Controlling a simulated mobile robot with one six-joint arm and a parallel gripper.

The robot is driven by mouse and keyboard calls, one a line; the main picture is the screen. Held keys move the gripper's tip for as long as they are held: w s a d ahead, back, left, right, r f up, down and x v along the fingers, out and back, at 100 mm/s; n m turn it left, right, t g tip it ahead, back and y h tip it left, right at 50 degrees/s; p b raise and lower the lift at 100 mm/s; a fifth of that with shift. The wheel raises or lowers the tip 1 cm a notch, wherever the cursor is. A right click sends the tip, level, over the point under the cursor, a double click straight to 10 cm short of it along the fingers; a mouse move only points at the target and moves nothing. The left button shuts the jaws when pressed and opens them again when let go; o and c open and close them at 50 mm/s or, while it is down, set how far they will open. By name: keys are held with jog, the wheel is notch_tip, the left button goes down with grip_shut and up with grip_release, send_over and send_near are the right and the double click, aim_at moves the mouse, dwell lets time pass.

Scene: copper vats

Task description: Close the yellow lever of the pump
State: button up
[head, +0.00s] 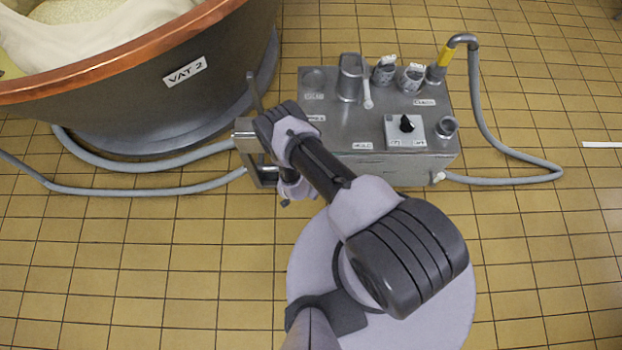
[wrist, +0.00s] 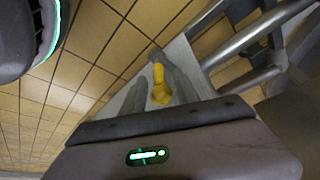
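The pump (head: 380,160) is a grey metal box on the tiled floor, right of the vat. The yellow lever (wrist: 158,86) shows in the wrist view, standing up from a grey metal part next to pipes. In the head view my arm hides it. My gripper (head: 288,193) is at the pump's left end, mostly hidden beneath my own wrist.
The copper-rimmed vat (head: 185,95), labelled VAT 2, stands at upper left. Grey hoses (head: 140,190) run from it to the pump's left end. Another hose (head: 520,178) with a yellow sleeve loops at the right. Tiled floor is free at lower left and right.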

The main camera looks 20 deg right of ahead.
jog(key=shift+d+f, duration=0.1)
jog(key=shift+f, duration=0.2)
grip_shut()
dwell(1.3)
